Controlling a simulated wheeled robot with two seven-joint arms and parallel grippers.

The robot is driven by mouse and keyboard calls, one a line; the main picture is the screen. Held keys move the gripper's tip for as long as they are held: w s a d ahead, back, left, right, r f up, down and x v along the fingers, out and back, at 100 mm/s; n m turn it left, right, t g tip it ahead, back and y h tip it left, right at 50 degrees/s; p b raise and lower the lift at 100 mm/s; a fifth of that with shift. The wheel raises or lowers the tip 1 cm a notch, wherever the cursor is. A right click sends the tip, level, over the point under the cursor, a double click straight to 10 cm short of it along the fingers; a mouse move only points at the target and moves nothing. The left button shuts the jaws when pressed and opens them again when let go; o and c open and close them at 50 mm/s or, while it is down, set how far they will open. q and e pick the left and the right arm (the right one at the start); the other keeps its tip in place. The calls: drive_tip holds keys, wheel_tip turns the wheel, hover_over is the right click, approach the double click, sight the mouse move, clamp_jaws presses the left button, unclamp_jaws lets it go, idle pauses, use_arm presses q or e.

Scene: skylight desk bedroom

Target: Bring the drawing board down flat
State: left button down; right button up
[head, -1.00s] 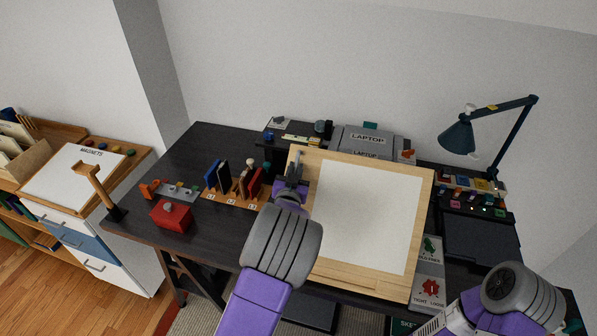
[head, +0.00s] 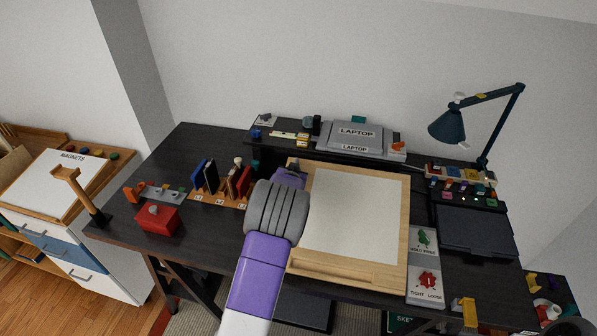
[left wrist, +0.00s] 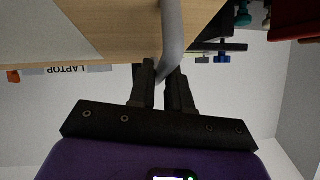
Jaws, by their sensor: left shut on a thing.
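The drawing board (head: 345,272) is a pale wooden panel with a white sheet (head: 350,215). It lies on the dark desk, its far edge apparently a little raised; I cannot tell the exact tilt. My left gripper (head: 290,178) is at the board's far left edge, its fingertips mostly hidden behind my own wrist. In the left wrist view my left gripper (left wrist: 163,85) is shut on a grey curved bar (left wrist: 172,35) beside the board's wooden edge (left wrist: 110,48). My right gripper is out of view.
A grey laptop (head: 357,134) stands behind the board. A red box (head: 156,219) and a slotted holder (head: 215,198) are on the left. A dark lamp (head: 447,126) and a black tray (head: 475,232) are on the right.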

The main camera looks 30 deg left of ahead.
use_arm(q)
drive_tip(key=c, duration=1.1)
unclamp_jaws()
drive_tip(key=shift+c, duration=0.2)
drive_tip(key=v, duration=0.7)
drive_tip(key=shift+s+d, duration=0.15)
drive_tip(key=shift+s, duration=0.15)
drive_tip(key=shift+r, duration=0.2)
